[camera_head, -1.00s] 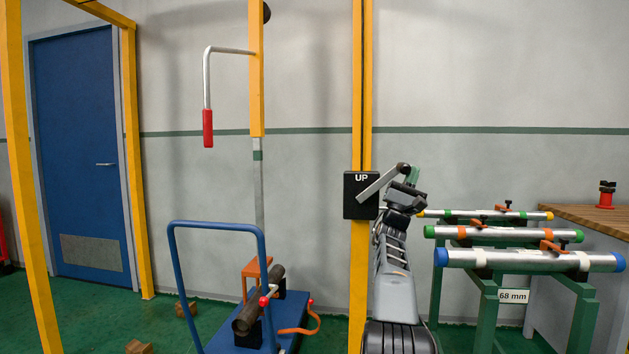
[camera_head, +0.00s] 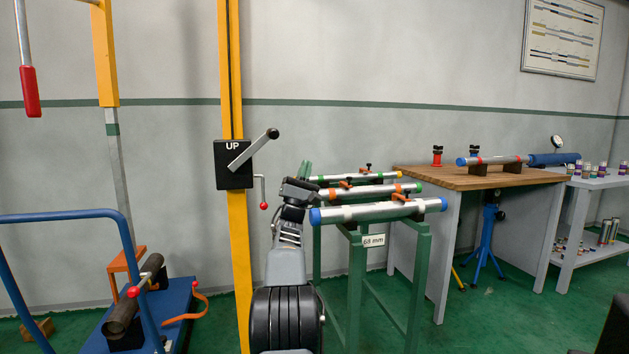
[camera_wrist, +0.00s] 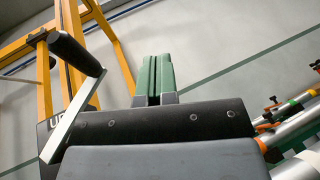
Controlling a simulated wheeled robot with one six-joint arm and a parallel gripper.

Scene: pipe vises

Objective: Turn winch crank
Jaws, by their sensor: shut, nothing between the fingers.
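The winch is a black box marked UP (camera_head: 233,178) on a yellow post. Its grey crank arm (camera_head: 252,152) slants up to the right and ends in a black handle (camera_head: 272,134). In the wrist view the crank arm (camera_wrist: 75,118) and black handle (camera_wrist: 77,54) stand at the left, near and large. My gripper (camera_head: 305,168) is to the right of the crank and lower in the picture, apart from the handle. Its green fingers (camera_wrist: 157,75) are together and empty, pointing up in the wrist view.
A small red-knobbed lever (camera_head: 263,205) hangs beside the box. A green rack (camera_head: 355,285) of pipes stands just right of my arm. A blue cart (camera_head: 180,312) is at the left, and a wooden-topped bench (camera_head: 440,178) is further right.

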